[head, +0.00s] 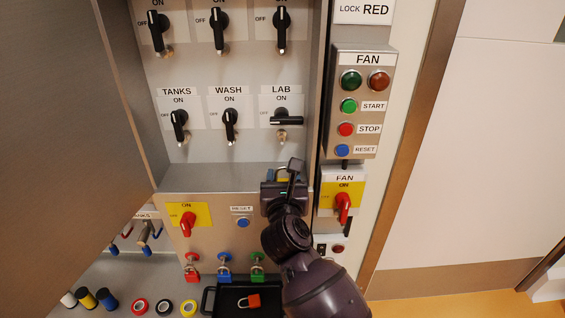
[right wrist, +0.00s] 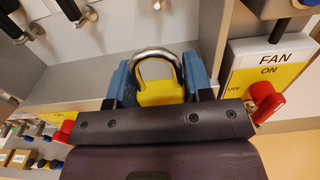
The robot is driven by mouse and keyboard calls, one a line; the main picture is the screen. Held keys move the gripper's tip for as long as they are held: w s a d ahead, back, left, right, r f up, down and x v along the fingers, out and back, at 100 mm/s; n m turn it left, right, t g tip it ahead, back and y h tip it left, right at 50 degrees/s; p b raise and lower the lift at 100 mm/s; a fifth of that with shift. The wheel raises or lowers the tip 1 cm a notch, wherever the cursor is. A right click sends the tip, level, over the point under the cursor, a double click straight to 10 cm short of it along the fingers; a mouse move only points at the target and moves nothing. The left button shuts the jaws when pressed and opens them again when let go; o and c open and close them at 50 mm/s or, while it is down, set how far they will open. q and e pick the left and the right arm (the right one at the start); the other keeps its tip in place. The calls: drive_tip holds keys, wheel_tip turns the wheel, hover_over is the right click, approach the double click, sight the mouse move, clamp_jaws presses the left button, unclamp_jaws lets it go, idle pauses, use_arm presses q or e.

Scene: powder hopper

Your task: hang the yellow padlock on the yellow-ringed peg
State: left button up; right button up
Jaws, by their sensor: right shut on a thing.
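My right gripper (head: 283,176) is shut on the yellow padlock (right wrist: 158,92). In the right wrist view the padlock sits between the blue fingers, with its silver shackle pointing up and away. In the head view the gripper is in front of the cabinet's lower ledge, below the LAB switch, and largely hides the padlock. I cannot make out the yellow-ringed peg. My left gripper is not in view.
A black tray (head: 211,300) below holds a red padlock (head: 254,300). Tape rolls (head: 163,306) lie left of it. A red rotary switch (head: 187,222) is left of my gripper. The FAN switch (head: 343,205) stands close on its right. A cabinet door (head: 60,120) fills the left.

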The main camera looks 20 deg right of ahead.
drive_tip(key=shift+s+a+r+p, duration=0.2)
drive_tip(key=shift+s, duration=0.45)
drive_tip(key=shift+s+a+r+p, duration=0.15)
drive_tip(key=shift+s+r, duration=0.05)
drive_tip(key=shift+s, duration=0.4)
drive_tip(key=shift+s+a+r+p, duration=0.2)
drive_tip(key=shift+s, duration=0.45)
drive_tip(key=v, duration=0.7)
drive_tip(key=shift+s, duration=0.25)
drive_tip(key=shift+a+r, duration=0.1)
idle(0.3)
